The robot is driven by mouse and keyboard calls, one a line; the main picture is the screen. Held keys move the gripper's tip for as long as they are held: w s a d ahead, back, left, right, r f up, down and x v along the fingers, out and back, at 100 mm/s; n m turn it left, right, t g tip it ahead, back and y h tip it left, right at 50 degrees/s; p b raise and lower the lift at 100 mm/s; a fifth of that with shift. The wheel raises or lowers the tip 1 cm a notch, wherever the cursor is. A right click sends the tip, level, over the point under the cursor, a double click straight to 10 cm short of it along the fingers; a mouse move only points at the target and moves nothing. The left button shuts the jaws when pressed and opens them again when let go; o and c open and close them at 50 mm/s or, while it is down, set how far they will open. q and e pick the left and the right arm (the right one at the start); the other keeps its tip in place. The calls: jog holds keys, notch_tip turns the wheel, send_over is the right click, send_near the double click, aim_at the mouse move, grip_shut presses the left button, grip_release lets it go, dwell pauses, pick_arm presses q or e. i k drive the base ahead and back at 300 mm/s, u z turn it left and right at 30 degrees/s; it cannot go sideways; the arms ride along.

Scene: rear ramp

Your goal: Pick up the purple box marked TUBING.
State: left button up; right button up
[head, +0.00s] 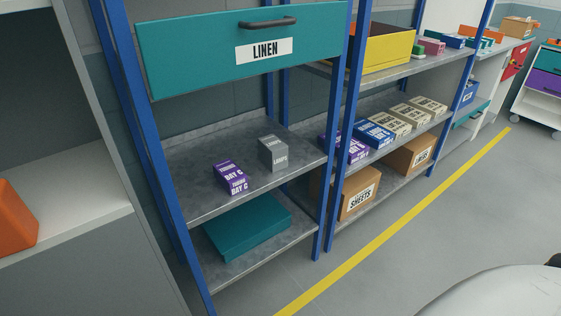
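A purple box (231,178) with white lettering that reads TUBING BAY C lies on the middle grey shelf (205,203) of the near blue rack, below the teal LINEN drawer. More purple boxes (357,150) sit on the shelf of the rack to the right, partly hidden by a blue post, and their lettering is too small to read surely. Neither of my grippers shows in the head view.
A grey box (272,153) stands right of the purple box. The teal LINEN drawer (190,60) overhangs above. Blue posts (335,120) flank the shelf. A teal box (247,228) lies below. The floor (400,235) in front is clear, with a yellow line.

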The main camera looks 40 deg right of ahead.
aim_at(233, 179)
jog(key=u, duration=0.05)
jog(key=i, duration=1.1)
jog(key=z, duration=0.7)
